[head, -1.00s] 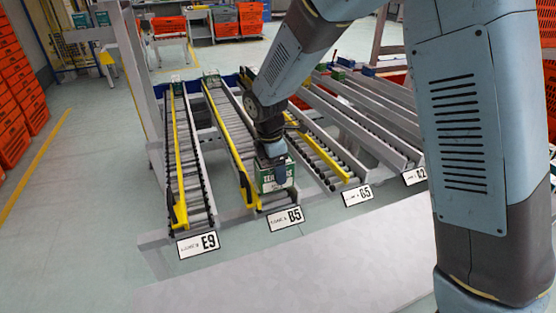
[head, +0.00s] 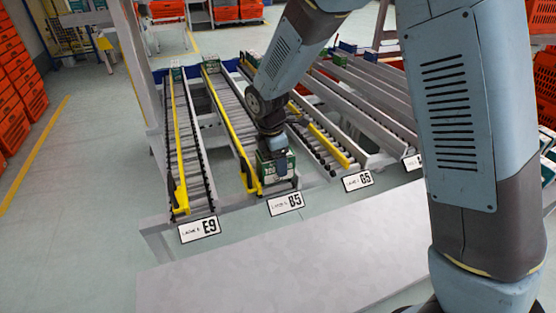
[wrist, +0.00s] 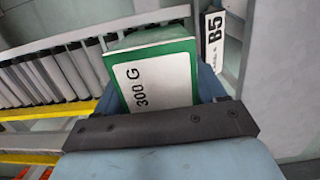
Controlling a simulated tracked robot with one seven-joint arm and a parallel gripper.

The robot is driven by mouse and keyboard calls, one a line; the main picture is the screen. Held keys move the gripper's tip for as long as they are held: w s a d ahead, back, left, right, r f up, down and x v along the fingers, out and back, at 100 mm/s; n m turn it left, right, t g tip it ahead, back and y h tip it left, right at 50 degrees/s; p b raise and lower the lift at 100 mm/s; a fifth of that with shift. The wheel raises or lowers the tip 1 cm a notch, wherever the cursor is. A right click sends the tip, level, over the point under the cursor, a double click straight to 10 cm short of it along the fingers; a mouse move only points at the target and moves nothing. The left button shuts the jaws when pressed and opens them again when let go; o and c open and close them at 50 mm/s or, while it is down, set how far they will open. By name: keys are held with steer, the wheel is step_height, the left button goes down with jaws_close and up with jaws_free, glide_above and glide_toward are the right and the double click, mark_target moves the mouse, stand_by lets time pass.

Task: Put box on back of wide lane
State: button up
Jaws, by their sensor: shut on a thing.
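A green and white box (head: 277,168) is held by my gripper (head: 272,152) at the front end of the roller lane (head: 235,122) labelled B5. My gripper is shut on the box. In the wrist view the box (wrist: 155,78) shows a white face marked "300 G" with a green border, in front of the dark gripper bar (wrist: 160,127). Rollers (wrist: 50,77) and a yellow rail show to its left and the B5 label (wrist: 213,42) to its right. I cannot tell whether the box touches the rollers.
Lane E9 (head: 187,150) lies to the left and lane G5 (head: 330,147) to the right, each with a yellow rail. Small boxes stand at the far ends of some lanes. A bare grey surface (head: 300,260) lies in front. Orange totes (head: 15,90) are stacked at the left.

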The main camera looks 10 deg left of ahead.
steer(key=o, duration=1.2)
steer(key=r, duration=0.4)
steer(key=a+r, duration=0.1)
steer(key=r, duration=0.4)
steer(key=s+r, duration=0.1)
steer(key=r, duration=0.3)
steer(key=shift+a+r, duration=0.25)
steer(key=shift+r, duration=0.1)
steer(key=shift+w, duration=0.1)
steer(key=s+d+r+m+t, duration=0.1)
steer(key=d+r+m, duration=0.3)
steer(key=d, duration=0.4)
steer(key=s+d+r+m+y, duration=0.1)
steer(key=s+d+r+m, duration=0.1)
steer(key=d+r+m, duration=0.35)
steer(key=s+d+r+m+t, duration=0.1)
steer(key=d+r+m, duration=0.15)
steer(key=d, duration=0.65)
steer(key=s+d+m+t, duration=0.1)
steer(key=s+d+m, duration=0.3)
steer(key=s+d+m+t, duration=0.1)
steer(key=s+d+m, duration=0.3)
steer(key=s+d, duration=0.1)
steer(key=s+d+r+m, duration=0.1)
steer(key=s+d+m, duration=0.3)
steer(key=s+d, duration=0.1)
steer(key=shift+d+t, duration=0.15)
steer(key=shift+t, duration=0.25)
